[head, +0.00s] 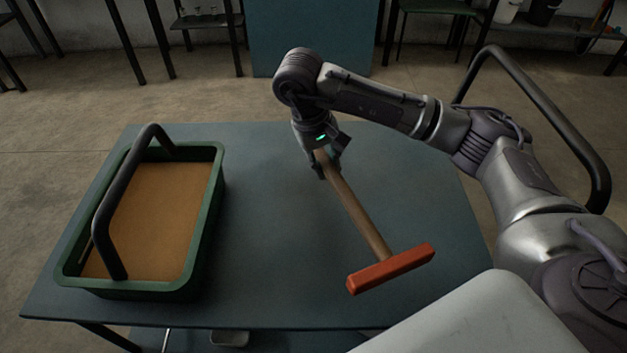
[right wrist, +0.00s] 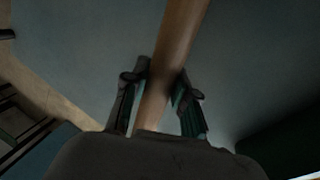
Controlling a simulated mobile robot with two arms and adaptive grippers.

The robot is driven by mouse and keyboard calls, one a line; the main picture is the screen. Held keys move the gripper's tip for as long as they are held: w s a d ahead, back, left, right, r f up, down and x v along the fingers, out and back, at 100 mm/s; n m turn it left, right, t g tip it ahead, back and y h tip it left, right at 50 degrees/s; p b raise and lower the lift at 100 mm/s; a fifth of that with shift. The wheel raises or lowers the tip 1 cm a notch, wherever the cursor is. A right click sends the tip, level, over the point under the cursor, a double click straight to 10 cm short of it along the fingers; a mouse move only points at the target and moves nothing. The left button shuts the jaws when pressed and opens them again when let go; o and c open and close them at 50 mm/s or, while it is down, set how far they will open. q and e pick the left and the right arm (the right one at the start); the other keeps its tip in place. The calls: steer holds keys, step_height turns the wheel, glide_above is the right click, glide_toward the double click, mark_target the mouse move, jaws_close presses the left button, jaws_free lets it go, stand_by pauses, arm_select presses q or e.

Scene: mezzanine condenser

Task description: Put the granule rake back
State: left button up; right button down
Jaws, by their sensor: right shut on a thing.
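The granule rake has a wooden handle (head: 357,214) and a red-orange crossbar head (head: 391,269). My right gripper (head: 326,166) is shut on the handle near its far end. The head points toward the front right of the table. In the right wrist view the handle (right wrist: 173,60) runs between both fingers of the gripper (right wrist: 161,90). I cannot tell whether the rake touches the tabletop. A green tray (head: 205,235) with a dark arched handle, filled with flat tan granules (head: 160,215), stands on the table's left side. My left gripper is not in view.
The blue-grey table (head: 260,220) is clear between the tray and the rake, and at the back. A dark curved rail (head: 545,105) stands at the right. A blue panel (head: 310,35), stools and shelving stand beyond the table.

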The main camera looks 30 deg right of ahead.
glide_above(314, 179)
steer(key=f, duration=0.4)
steer(key=shift+a+b, duration=0.35)
steer(key=shift+b, duration=0.05)
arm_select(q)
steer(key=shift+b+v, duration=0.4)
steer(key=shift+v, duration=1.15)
arm_select(e)
steer(key=shift+f, duration=2)
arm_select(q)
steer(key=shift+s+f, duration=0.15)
arm_select(e)
steer(key=shift+f, duration=0.1)
steer(key=c, duration=1)
jaws_free()
steer(key=shift+o, duration=0.4)
steer(key=p+v, duration=0.1)
steer(key=v, duration=0.4)
steer(key=shift+r, duration=0.35)
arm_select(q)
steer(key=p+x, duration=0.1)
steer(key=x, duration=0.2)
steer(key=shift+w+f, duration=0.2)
arm_select(e)
steer(key=v, duration=0.6)
steer(key=shift+r, duration=0.2)
